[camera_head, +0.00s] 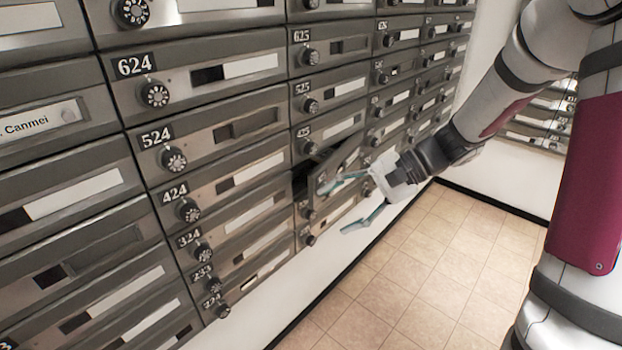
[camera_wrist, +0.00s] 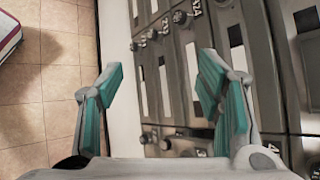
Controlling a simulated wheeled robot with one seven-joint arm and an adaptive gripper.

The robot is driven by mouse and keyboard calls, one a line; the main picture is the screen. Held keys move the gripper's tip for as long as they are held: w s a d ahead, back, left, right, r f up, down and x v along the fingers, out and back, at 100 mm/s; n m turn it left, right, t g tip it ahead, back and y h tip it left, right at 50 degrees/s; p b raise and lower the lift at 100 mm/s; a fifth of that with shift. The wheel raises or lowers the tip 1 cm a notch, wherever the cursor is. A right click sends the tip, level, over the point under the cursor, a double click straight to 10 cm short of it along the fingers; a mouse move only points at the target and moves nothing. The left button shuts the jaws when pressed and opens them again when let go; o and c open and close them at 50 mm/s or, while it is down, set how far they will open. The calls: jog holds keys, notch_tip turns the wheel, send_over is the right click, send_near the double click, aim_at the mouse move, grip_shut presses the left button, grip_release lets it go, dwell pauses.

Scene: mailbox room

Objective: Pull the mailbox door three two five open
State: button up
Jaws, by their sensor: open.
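The mailbox door directly below the one marked 425 (camera_head: 302,130), in the place of three two five, stands partly open (camera_head: 350,158). Its left edge is swung out from the wall and a dark gap (camera_head: 300,182) shows behind it. Its number cannot be read. My gripper (camera_head: 342,204) is open, with its teal fingers spread, in front of and below this door. The upper finger overlaps the door in the picture; I cannot tell whether it touches. In the wrist view my gripper (camera_wrist: 158,78) has nothing visible held between its fingers.
Closed mailbox doors with round dials surround it, such as 525 (camera_head: 320,92) and 324 (camera_head: 222,240). The white wall (camera_head: 270,305) runs below them. The tiled floor (camera_head: 430,260) is clear. More mailboxes (camera_head: 540,118) stand at the back right.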

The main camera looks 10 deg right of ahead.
jog(key=w+d+f+m+t+y+b, duration=0.2)
jog(key=w+d+f+m+t+b, duration=0.2)
jog(key=w+d+f+m+t, duration=0.85)
jog(key=w+a, duration=0.2)
jog(key=w, duration=0.1)
jog(key=w+a+f+n+g+b, duration=0.1)
jog(key=w+a, duration=0.1)
jog(key=w, duration=0.1)
jog(key=w+a+n, duration=0.1)
jog(key=w+a, duration=0.2)
jog(key=w, duration=0.1)
jog(key=shift+w+f+g, duration=0.1)
jog(key=shift+f+g, duration=0.2)
jog(key=shift+g, duration=0.05)
jog(key=shift+c, duration=0.2)
grip_shut()
